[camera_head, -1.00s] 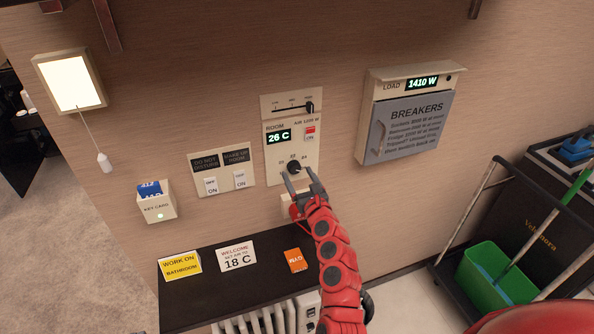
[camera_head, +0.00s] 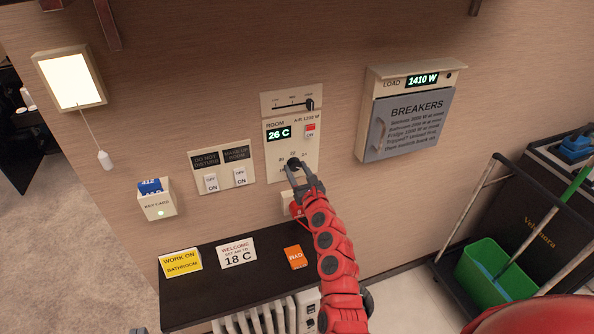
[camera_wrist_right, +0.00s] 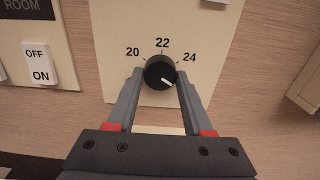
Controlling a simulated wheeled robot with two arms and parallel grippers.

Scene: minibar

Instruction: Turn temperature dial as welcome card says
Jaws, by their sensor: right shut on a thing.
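The black temperature dial (camera_wrist_right: 160,73) sits low on the room panel (camera_head: 308,126), with marks 20, 22 and 24 around it. In the right wrist view its white pointer line points down and to the right, past the 24 mark. My right gripper (camera_wrist_right: 160,79) is shut on the dial, one finger on each side; it also shows in the head view (camera_head: 294,168). The room display (camera_head: 279,134) reads 26 C. The welcome card (camera_head: 237,254) on the dark shelf reads "set air to 18 C". My left gripper is not in view.
Two switches (camera_head: 225,180) and a key card holder (camera_head: 157,204) are left of the panel. A breaker box (camera_head: 408,115) showing 1410 W is to the right. A yellow card (camera_head: 181,263) and an orange card (camera_head: 295,257) lie on the shelf (camera_head: 215,297). A cart with a green bucket (camera_head: 491,277) stands at right.

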